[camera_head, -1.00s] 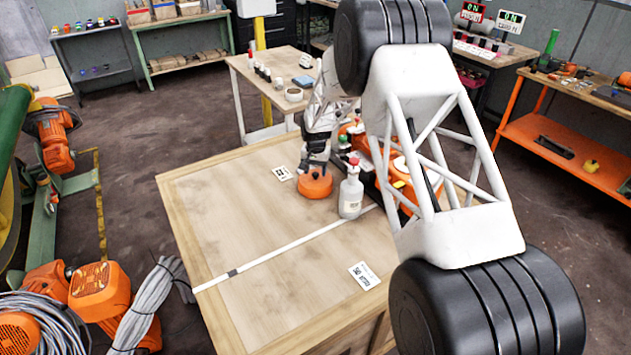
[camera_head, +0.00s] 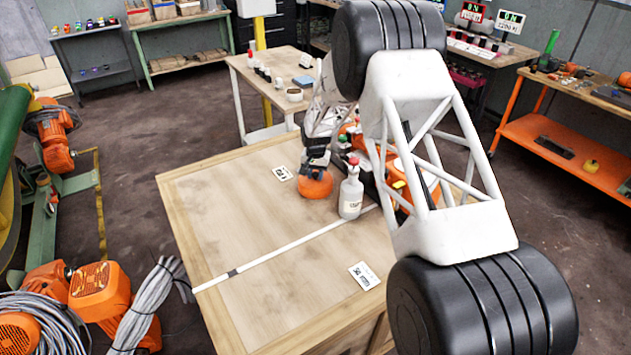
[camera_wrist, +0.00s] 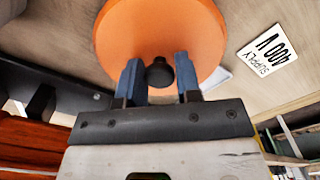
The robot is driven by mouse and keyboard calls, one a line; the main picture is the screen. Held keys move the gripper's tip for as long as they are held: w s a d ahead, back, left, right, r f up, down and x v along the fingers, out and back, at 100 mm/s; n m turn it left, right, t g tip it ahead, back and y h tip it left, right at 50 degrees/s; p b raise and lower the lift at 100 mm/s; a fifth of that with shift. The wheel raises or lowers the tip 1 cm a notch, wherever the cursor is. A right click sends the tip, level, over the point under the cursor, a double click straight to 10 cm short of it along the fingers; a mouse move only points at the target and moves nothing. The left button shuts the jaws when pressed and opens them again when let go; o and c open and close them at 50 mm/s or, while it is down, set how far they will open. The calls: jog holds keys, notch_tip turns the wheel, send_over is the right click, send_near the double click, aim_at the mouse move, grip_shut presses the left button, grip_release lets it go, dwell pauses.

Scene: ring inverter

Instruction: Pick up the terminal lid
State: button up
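The terminal lid (camera_head: 316,186) is a round orange disc with a black knob, which shows in the wrist view (camera_wrist: 159,73). In the head view it is at the far part of the wooden bench, left of a grey bottle, and looks tilted. My gripper (camera_wrist: 159,78) has its two blue-grey fingers on either side of the knob, close against it. In the head view my gripper (camera_head: 313,170) is at the lid, partly hidden by my arm. The lid's underside and any gap to the bench are hidden.
A grey bottle with a red cap (camera_head: 351,195) stands just right of the lid. A printed label (camera_head: 282,173) lies to its left, another (camera_head: 364,277) nearer the front. A white strip (camera_head: 290,244) crosses the bench (camera_head: 235,210). The bench's left part is clear.

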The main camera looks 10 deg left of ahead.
aim_at(315, 173)
grip_shut()
jog(key=shift+r, duration=0.15)
jog(key=shift+r, duration=4.85)
